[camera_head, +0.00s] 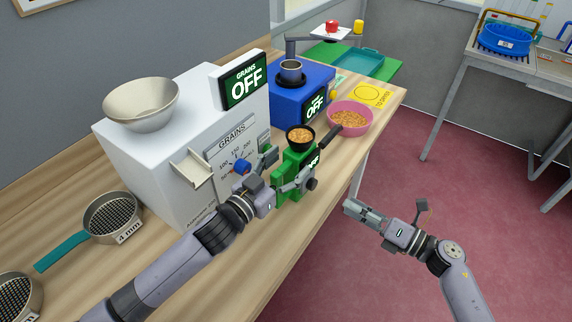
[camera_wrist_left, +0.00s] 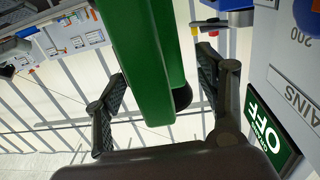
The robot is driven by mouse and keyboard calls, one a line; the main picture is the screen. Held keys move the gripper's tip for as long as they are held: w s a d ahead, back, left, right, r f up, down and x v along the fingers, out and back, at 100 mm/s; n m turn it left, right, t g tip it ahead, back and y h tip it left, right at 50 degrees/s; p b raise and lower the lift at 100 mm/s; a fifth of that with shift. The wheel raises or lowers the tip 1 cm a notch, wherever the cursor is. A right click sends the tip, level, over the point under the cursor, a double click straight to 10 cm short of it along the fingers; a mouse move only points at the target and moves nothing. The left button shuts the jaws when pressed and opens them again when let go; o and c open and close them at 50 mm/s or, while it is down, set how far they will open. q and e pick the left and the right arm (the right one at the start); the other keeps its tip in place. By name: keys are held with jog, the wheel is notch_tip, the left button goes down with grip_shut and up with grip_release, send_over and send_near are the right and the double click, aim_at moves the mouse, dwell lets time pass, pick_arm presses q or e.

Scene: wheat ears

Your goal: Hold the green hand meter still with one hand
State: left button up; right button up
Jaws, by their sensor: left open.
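The green hand meter (camera_head: 293,166) stands near the table's front edge, with a small black cup of grain (camera_head: 300,134) at its top. My left gripper (camera_head: 286,172) is around its body, one finger on each side. The left gripper is open. My right gripper (camera_head: 364,213) hangs out past the table's front edge, over the red floor, away from the meter. Its finger gap is too small to judge.
The white grain machine (camera_head: 160,165) and the blue machine (camera_head: 290,107) stand close behind the meter. A pink bowl of grain (camera_head: 371,125) is to its right. Sieves (camera_head: 108,216) lie on the left. The right gripper has free space around it.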

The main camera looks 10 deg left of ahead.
pick_arm(q)
jog(key=shift+c, duration=0.4)
jog(key=c, duration=1.3)
jog(key=shift+c, duration=0.3)
pick_arm(e)
grip_shut()
pick_arm(q)
jog(key=shift+f, duration=0.1)
dwell(0.3)
